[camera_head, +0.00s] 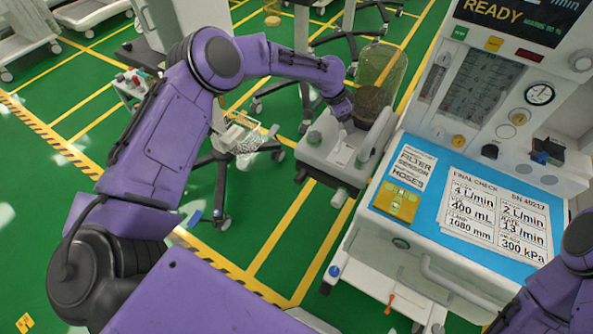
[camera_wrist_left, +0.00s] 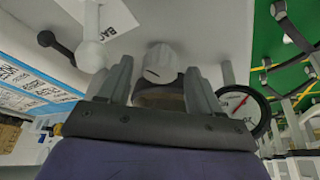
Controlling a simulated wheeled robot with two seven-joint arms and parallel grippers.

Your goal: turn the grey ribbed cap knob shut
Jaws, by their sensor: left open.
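The grey ribbed cap knob (camera_wrist_left: 162,62) shows in the left wrist view, on a pale grey housing, with a short dark line on its face. My left gripper (camera_wrist_left: 158,68) is open, with one finger on each side of the knob and a visible gap to each. I cannot tell how deep the fingertips reach around it. In the head view my left gripper (camera_head: 343,106) is over the unit at the machine's left side, and the arm hides the knob from sure sight. My right arm shows only at the lower right; its gripper is out of view.
A white ball-ended lever (camera_wrist_left: 90,55) and a black knob lever (camera_wrist_left: 47,39) stand left of the knob. A round gauge (camera_wrist_left: 243,108) is close to the right finger. In the head view, a clear canister (camera_head: 383,68) stands just beside my left gripper.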

